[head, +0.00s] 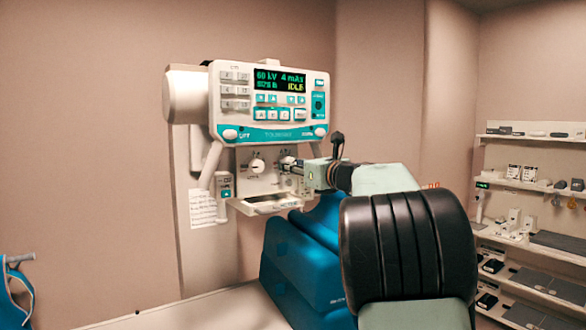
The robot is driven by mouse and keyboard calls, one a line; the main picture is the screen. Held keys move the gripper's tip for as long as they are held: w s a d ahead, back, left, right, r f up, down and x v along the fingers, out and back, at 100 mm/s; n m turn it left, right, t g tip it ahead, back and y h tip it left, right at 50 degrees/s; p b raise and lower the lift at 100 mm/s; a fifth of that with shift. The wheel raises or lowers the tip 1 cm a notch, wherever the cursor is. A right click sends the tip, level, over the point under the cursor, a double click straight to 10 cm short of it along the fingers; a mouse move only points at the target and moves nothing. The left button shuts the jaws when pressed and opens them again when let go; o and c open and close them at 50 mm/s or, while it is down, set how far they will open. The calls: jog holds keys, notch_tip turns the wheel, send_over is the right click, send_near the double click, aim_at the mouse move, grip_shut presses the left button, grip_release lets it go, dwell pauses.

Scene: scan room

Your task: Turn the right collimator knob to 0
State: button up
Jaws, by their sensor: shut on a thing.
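The x-ray unit's white and teal control panel (268,103) hangs at the middle of the head view, its display reading 60 kV, 4 mAs and IDLE. Below it is the collimator face with two white knobs. The left knob (257,165) is in plain view. The right knob (288,160) is partly hidden by my gripper (294,169), which reaches in from the right and is shut on it. The scale marks around the right knob are too small and too covered to read.
A blue padded chair or couch (300,265) stands below and behind my arm. Shelves (530,185) with small devices line the right wall. A printed sheet (202,208) hangs left of the collimator. A blue item (14,295) is at the lower left edge.

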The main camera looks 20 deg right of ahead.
jog(key=shift+r+n+b, duration=0.15)
jog(key=shift+n+b, duration=8.1)
jog(key=shift+n, duration=6.45)
jog(key=o, duration=1.2)
jog(key=shift+c, duration=0.2)
jog(key=shift+s+d, duration=0.1)
